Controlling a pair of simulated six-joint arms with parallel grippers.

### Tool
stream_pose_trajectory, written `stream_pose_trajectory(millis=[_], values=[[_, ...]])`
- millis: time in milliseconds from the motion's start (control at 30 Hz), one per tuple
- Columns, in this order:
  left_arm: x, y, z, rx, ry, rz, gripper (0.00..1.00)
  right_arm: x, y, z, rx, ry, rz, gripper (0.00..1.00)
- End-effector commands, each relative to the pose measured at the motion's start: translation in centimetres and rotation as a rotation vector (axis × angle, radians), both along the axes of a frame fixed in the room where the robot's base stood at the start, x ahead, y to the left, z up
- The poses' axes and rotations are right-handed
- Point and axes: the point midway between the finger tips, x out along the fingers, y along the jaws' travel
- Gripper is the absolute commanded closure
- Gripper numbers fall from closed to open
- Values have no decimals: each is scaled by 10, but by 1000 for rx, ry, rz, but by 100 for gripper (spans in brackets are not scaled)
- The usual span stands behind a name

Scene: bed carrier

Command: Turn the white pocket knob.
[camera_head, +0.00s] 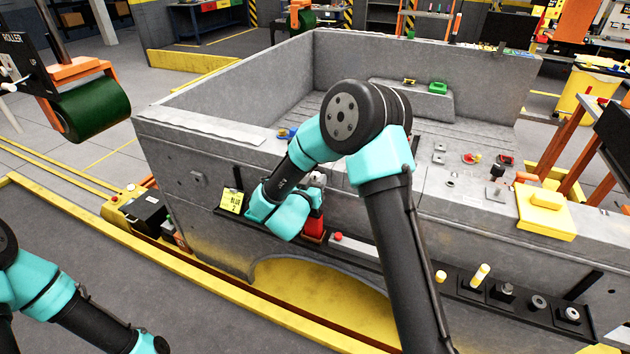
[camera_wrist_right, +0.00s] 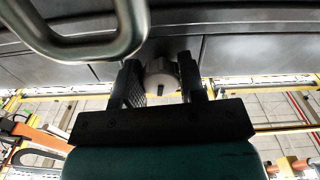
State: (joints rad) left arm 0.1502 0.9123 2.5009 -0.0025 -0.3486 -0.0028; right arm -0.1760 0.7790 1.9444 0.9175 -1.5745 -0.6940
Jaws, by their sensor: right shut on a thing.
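The white pocket knob (camera_wrist_right: 162,68) shows in the right wrist view as a pale, rounded knob set against a dark surface. My right gripper (camera_wrist_right: 161,84) has one finger on each side of it and is shut on it. In the head view, my right arm reaches over to the near side wall of the grey truck bed (camera_head: 240,150). There, my own arm links hide the fingers, and I cannot make out the knob. My left arm is at the lower left, and its gripper is out of view.
A bent metal bar (camera_wrist_right: 85,45) is close to the knob in the wrist view. In the head view, a red handle (camera_head: 314,222) is just below my right wrist. A black strip with several knobs (camera_head: 507,292) runs along the bed's side. A green roller (camera_head: 92,108) hangs at upper left.

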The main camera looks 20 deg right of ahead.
Motion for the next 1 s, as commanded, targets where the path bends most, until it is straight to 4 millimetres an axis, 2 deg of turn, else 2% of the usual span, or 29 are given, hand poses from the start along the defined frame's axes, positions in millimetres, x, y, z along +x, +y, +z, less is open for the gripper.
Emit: stream_pose_trajectory(millis=[1000], values=[[0,0,0,0,0,0,16,2,3,1,634,-672,-1,87]])
